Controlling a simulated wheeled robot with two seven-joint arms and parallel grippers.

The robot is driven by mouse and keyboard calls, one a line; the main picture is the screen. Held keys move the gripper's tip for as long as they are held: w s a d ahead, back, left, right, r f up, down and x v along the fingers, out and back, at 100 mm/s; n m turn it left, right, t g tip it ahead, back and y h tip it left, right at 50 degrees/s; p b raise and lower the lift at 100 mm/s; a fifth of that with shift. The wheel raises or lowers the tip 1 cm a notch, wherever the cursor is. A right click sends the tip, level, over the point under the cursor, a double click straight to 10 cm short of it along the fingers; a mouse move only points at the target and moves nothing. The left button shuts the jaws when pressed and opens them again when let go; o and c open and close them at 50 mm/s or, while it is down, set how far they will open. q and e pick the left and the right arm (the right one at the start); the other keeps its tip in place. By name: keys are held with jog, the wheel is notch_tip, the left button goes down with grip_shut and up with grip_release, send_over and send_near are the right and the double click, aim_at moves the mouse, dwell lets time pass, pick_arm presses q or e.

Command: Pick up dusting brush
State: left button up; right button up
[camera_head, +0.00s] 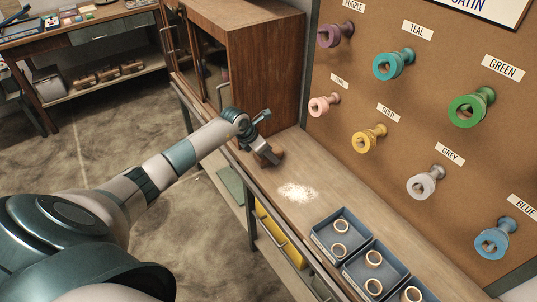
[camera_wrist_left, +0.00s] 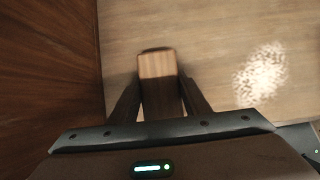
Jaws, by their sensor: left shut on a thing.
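The dusting brush (camera_wrist_left: 158,66) shows in the left wrist view as a block with a light wooden top, between my left gripper's fingers. My left gripper (camera_wrist_left: 160,98) is shut on it. In the head view the brush (camera_head: 277,154) is a small brown shape at the fingertips of my left gripper (camera_head: 268,156), low over the wooden bench top near the cabinet. I cannot tell whether the brush touches the bench. Its lower part is hidden. My right gripper is not in view.
White powder (camera_head: 297,193) lies on the bench (camera_head: 318,205), beside the brush. A wooden cabinet (camera_head: 265,75) stands behind my left gripper. Blue trays (camera_head: 340,235) with rings sit at the front. A pegboard (camera_head: 390,115) with coloured tape spools rises along the right.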

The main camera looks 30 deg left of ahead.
aim_at(273, 149)
pick_arm(q)
jog(key=shift+r+p, duration=0.4)
notch_tip(273, 149, up, 4)
jog(key=b, duration=0.2)
jog(key=shift+f+b, duration=0.25)
jog(key=shift+b, duration=0.15)
jog(key=s+d+r+b, duration=0.1)
jog(key=d+r, duration=0.2)
jog(key=d, duration=0.2)
jog(key=d+r+b, duration=0.2)
jog(key=d+r, duration=0.2)
jog(key=d, duration=0.2)
jog(key=shift+s+d+b, duration=0.25)
jog(key=shift+s+b, duration=0.05)
jog(key=shift+s, duration=0.1)
jog(key=shift+r, duration=0.1)
jog(key=shift+o, duration=1.3)
jog(key=shift+c, duration=0.4)
